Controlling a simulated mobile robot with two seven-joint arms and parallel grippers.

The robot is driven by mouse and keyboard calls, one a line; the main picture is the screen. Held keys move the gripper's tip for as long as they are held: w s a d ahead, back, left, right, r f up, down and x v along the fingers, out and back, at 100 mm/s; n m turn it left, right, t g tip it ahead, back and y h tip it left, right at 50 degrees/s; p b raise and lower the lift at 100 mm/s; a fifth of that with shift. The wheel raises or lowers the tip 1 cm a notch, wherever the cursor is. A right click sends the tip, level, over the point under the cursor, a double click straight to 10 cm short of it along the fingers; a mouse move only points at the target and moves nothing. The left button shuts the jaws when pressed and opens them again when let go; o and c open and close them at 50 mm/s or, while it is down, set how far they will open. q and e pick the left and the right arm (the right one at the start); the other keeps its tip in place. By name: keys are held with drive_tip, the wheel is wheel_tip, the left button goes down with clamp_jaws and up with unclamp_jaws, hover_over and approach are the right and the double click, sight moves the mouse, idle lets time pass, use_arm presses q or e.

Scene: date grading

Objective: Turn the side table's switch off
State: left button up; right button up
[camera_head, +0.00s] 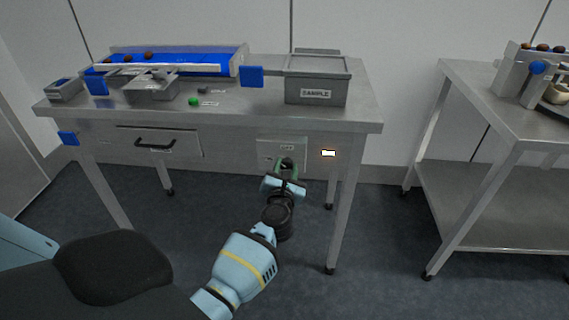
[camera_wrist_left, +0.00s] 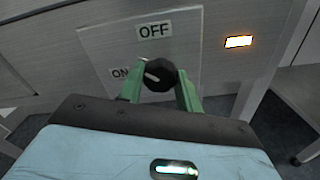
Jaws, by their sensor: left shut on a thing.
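The switch is a black rotary knob (camera_wrist_left: 160,75) with a white pointer line, on a light plate (camera_wrist_left: 205,50) on the front of the side table (camera_head: 365,110). The plate carries an OFF label (camera_wrist_left: 154,30) above the knob and an ON label (camera_wrist_left: 119,72) to its left. The white line points left, toward ON. My left gripper (camera_head: 285,168) is at the plate; in the left wrist view its green fingers (camera_wrist_left: 160,88) are shut on the knob from both sides. An indicator (camera_head: 328,153) right of the plate is lit, and glows orange-white in the left wrist view (camera_wrist_left: 239,41). My right gripper is not in view.
A drawer with a black handle (camera_head: 155,144) is left of the plate. A blue conveyor (camera_head: 190,65), a grey SAMPLE box (camera_head: 317,84) and a green button (camera_head: 194,101) are on the tabletop. A second metal table (camera_head: 470,90) stands at right, with floor between.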

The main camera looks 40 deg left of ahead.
use_arm(q)
drive_tip(key=m+p, duration=0.2)
drive_tip(key=m, duration=0.1)
drive_tip(key=shift+r+m, duration=0.1)
drive_tip(key=shift+m, duration=0.3)
drive_tip(key=m+p, duration=0.1)
drive_tip(key=m, duration=0.1)
drive_tip(key=shift+m, duration=0.3)
drive_tip(key=shift+m+p, duration=0.65)
drive_tip(key=shift+m, duration=1.15)
drive_tip(key=shift+f, duration=0.2)
drive_tip(key=o, duration=1)
drive_tip(key=shift+r, duration=0.1)
drive_tip(key=shift+s+d, duration=0.35)
drive_tip(key=shift+s, duration=0.15)
drive_tip(key=p+v, duration=0.1)
drive_tip(key=v, duration=0.5)
drive_tip(key=shift+s+d, duration=0.1)
drive_tip(key=shift+s, duration=0.2)
